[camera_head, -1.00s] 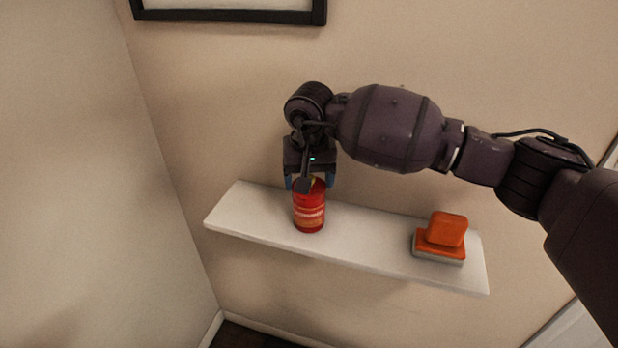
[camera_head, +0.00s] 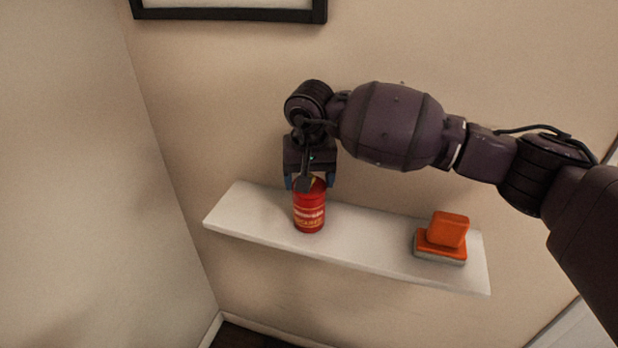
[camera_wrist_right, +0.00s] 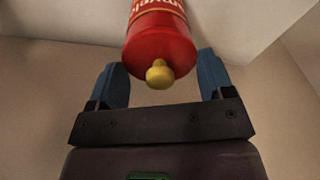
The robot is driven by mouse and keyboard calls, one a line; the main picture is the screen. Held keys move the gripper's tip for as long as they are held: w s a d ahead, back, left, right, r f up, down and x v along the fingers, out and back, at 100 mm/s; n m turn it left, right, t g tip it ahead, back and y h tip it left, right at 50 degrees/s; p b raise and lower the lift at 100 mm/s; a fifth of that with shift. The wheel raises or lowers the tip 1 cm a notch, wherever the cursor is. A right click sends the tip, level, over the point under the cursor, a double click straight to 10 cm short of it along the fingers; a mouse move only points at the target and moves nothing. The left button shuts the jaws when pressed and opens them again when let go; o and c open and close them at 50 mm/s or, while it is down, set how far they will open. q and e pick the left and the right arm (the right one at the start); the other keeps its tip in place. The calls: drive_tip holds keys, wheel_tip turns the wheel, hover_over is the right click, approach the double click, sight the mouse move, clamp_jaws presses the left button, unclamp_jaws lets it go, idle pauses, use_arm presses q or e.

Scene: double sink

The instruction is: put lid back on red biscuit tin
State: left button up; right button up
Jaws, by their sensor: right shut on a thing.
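The red biscuit tin (camera_head: 309,214) stands upright on the white shelf, its printed label towards the head camera. In the right wrist view the tin's red body (camera_wrist_right: 158,12) ends in a red lid (camera_wrist_right: 158,55) with a yellow knob (camera_wrist_right: 159,74). The lid sits at the tin's end with no clear gap. The fingers partly hide the tin's rim in the head view. My left gripper is not in view.
The white shelf (camera_head: 360,245) is fixed to the beige wall. An orange block-like object (camera_head: 447,232) rests on an orange and grey base at the shelf's right end. The shelf is clear between it and the tin. A black picture frame (camera_head: 230,16) hangs above.

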idle(0.3)
drive_tip(key=o, duration=0.9)
drive_tip(key=shift+r+p, duration=0.4)
drive_tip(key=shift+r, duration=1.2)
drive_tip(key=shift+r+p, duration=0.5)
drive_tip(key=shift+r, duration=1.45)
drive_tip(key=shift+c, duration=0.5)
